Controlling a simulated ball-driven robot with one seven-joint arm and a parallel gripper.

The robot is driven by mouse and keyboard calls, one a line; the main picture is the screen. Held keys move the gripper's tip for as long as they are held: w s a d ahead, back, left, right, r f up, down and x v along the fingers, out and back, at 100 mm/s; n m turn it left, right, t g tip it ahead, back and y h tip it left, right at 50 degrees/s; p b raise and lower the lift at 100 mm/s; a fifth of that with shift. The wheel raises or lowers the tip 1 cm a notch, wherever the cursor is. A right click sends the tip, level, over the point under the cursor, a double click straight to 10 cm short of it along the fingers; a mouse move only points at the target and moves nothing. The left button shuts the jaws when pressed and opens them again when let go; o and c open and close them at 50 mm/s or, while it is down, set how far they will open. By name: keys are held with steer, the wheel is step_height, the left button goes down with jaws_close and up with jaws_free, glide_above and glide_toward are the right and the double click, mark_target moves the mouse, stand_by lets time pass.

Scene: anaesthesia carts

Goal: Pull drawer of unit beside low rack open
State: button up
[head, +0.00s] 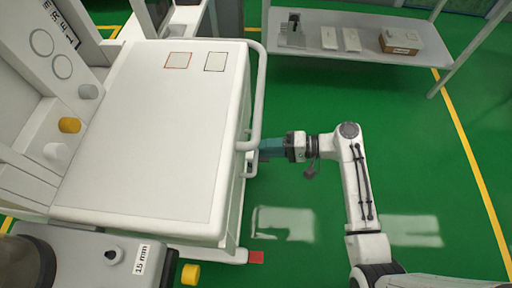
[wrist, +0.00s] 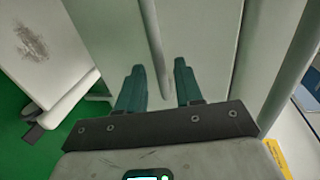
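The unit is a white cart (head: 150,130) with a flat top, at the left of the head view. The low rack (head: 350,60) is a grey shelf at the upper right. My gripper (head: 262,150) is at the cart's right side, below the rail, its tips partly hidden there. In the wrist view, the two teal fingers of my gripper (wrist: 158,82) are spread apart in front of a pale drawer front (wrist: 205,40). A pale bar-like handle (wrist: 152,40) runs between them, with gaps visible on both sides. I cannot tell whether the drawer is fully closed.
A white rail (head: 260,95) runs along the cart's right edge. A brown box (head: 400,40) and several small items lie on the rack. Green floor (head: 420,130) is open right of my arm.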

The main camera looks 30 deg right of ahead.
steer(key=shift+x, duration=1.8)
steer(key=shift+c, duration=0.3)
steer(key=shift+s, duration=0.1)
jaws_close()
